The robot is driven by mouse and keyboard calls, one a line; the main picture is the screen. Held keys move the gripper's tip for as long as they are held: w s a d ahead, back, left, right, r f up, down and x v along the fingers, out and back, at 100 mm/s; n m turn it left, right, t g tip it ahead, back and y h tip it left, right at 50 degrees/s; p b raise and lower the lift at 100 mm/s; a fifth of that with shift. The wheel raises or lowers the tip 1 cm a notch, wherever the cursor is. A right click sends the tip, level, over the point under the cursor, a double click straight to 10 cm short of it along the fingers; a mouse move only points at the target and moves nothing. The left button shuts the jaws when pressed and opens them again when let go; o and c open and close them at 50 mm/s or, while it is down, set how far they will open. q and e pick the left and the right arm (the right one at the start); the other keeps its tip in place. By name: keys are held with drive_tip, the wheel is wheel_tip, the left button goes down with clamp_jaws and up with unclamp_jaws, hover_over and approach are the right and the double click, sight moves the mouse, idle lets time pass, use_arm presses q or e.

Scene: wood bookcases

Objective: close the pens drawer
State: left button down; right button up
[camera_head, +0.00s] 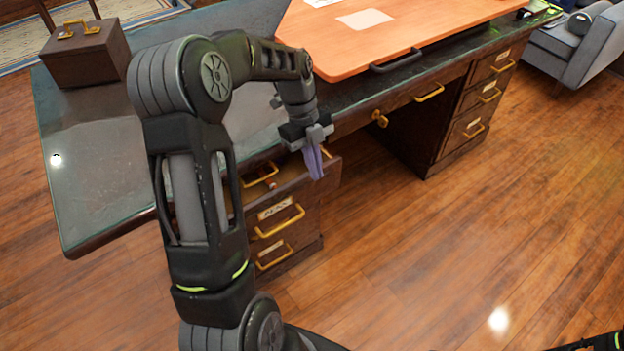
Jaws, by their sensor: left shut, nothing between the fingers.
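The dark wood desk has a left drawer stack, partly hidden behind my left arm. One drawer (296,199) there stands pulled out, with a brass handle (281,222) and a pale label too small to read surely; I take it as the pens drawer. Part of its inside shows behind its front, with a small reddish item. My left gripper (315,165) is shut and empty, pointing down at the right part of this drawer. I cannot tell whether the fingertips touch it. My right gripper is not in view; only a bit of arm shows at the bottom right corner.
Below is another drawer with a brass handle (273,257). The right drawer stack (474,118) looks shut. An orange board (400,30) with a dark handle lies on the desktop. A brown box (86,55) stands at left, a grey armchair (572,45) at right. The front floor is clear.

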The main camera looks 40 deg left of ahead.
use_arm(q)
drive_tip(key=v, duration=0.5)
drive_tip(key=shift+s+a+r, duration=0.1)
drive_tip(key=shift+a+r, duration=0.05)
drive_tip(key=shift+r, duration=0.1)
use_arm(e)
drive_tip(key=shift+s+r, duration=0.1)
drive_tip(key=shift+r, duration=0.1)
